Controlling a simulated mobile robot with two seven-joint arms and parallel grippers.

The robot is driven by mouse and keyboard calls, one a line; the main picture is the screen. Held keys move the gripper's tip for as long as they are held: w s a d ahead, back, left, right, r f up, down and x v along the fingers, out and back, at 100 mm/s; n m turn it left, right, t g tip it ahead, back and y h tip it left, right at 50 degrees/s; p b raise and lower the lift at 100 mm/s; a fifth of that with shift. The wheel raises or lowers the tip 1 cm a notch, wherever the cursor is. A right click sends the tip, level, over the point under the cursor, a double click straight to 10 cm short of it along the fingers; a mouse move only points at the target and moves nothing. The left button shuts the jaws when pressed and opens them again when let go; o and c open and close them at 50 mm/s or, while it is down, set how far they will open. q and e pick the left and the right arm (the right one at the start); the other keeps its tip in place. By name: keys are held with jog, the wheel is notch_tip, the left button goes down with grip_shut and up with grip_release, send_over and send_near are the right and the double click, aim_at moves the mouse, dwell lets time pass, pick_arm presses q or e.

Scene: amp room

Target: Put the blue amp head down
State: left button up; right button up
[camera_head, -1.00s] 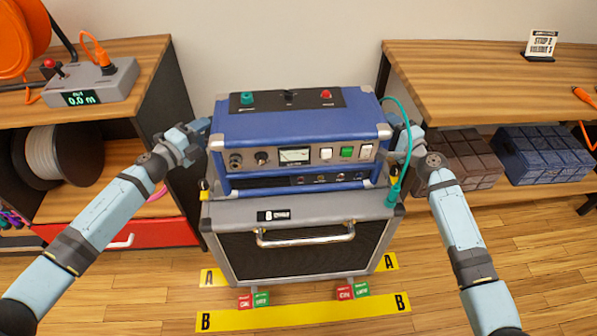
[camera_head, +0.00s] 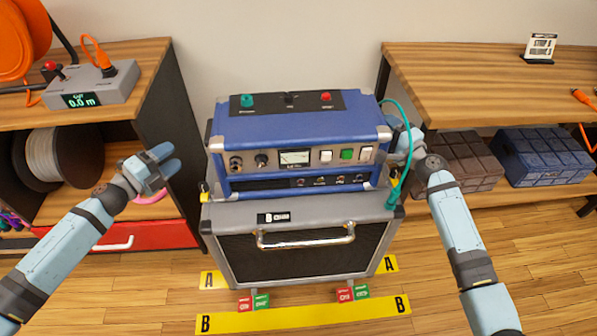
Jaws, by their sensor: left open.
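The blue amp head (camera_head: 262,128) sits upright on top of the grey speaker cabinet (camera_head: 225,215), within its top edges. Its front panel with knobs, a meter and switches faces me. My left gripper (camera_head: 166,164) is open and empty, clear of the amp head's left side with a gap between them. My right gripper (camera_head: 398,138) is at the amp head's right end, beside the teal cable (camera_head: 411,125). Its fingers are mostly hidden behind the corner and cable, so its opening cannot be made out.
Wooden benches stand at left (camera_head: 140,62) and right (camera_head: 460,85). The left one holds a grey control box (camera_head: 92,84) and a cable reel (camera_head: 50,155) below. Yellow strips marked A (camera_head: 214,280) and B (camera_head: 300,316) lie on the floor around the cabinet.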

jog(key=shift+s+d, duration=0.15)
jog(key=shift+s, duration=0.1)
pick_arm(q)
jog(key=shift+s+a, duration=0.3)
pick_arm(e)
jog(key=v, duration=1.1)
jog(key=shift+s, duration=0.25)
